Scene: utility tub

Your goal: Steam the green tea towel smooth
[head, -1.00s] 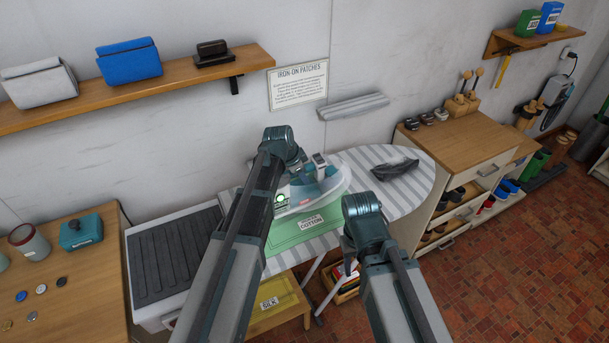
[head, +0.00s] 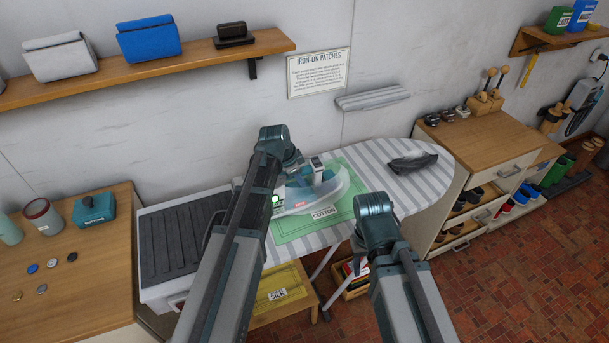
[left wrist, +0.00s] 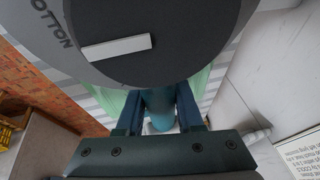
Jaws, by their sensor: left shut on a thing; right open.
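The green tea towel (head: 290,228) lies on the striped ironing board, with a COTTON label at its near edge. A white and teal iron (head: 328,196) stands over the towel and covers part of it. I cannot tell whether its sole touches the cloth. My left gripper (head: 300,170) is shut on the iron's handle. My right gripper (head: 359,245) is open and empty at the board's near edge.
The striped ironing board (head: 425,195) has free room on the right, beside a dark crumpled cloth (head: 412,162). A ridged dark pad (head: 180,240) lies left of the board. A stool labelled SILK (head: 290,290) and a box (head: 352,283) stand below.

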